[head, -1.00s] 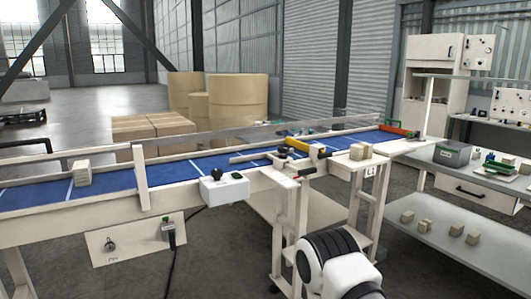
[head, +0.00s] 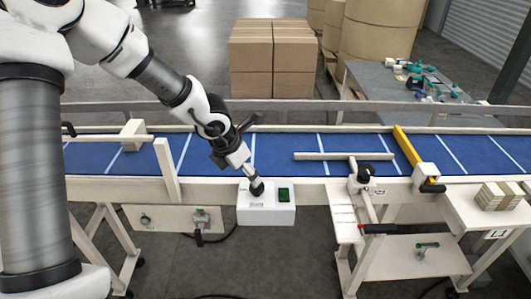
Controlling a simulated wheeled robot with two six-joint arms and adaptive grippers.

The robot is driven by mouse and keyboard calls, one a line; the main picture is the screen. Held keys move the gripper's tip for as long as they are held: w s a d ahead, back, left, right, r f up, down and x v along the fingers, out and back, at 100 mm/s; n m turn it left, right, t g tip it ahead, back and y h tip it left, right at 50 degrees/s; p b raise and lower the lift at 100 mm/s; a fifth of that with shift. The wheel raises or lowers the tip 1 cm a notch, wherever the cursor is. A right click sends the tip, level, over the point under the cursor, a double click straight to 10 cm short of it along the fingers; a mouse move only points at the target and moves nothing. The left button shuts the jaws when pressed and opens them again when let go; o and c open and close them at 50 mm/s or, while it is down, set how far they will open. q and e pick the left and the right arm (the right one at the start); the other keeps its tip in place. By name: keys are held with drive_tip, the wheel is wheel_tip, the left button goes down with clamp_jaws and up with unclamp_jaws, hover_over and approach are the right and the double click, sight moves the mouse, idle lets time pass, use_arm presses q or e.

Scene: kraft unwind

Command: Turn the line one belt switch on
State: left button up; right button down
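A white control box (head: 270,213) is on the near side of the blue belt (head: 290,147). It carries a black knob (head: 257,190) on its left and a dark green square (head: 284,195) on its right. My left arm comes in from the upper left, and my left gripper (head: 249,173) points down at the knob, its tip at or just above it. The fingers are too small and overlapped to tell open from shut. The box's label is too small to read. My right gripper is not in view.
A low rail and white post (head: 166,170) edge the belt. A yellow bar (head: 407,148) crosses it at the right. A panel (head: 172,219) with fittings hangs below. Wooden blocks (head: 495,196) sit on a right-hand stand; cartons (head: 272,62) stand behind.

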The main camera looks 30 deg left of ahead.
sight(257, 189)
use_arm(q)
drive_tip(key=shift+n, duration=0.3)
drive_tip(key=x, duration=0.2)
drive_tip(key=b+x, duration=0.1)
drive_tip(key=x, duration=0.1)
drive_tip(key=b+x, duration=0.1)
drive_tip(key=x, duration=0.2)
drive_tip(key=shift+w, duration=0.4)
drive_tip(key=shift+w+d+f, duration=0.1)
drive_tip(key=shift+w, duration=0.05)
drive_tip(key=c, duration=0.4)
drive_tip(key=shift+s, duration=0.2)
drive_tip(key=c, duration=0.7)
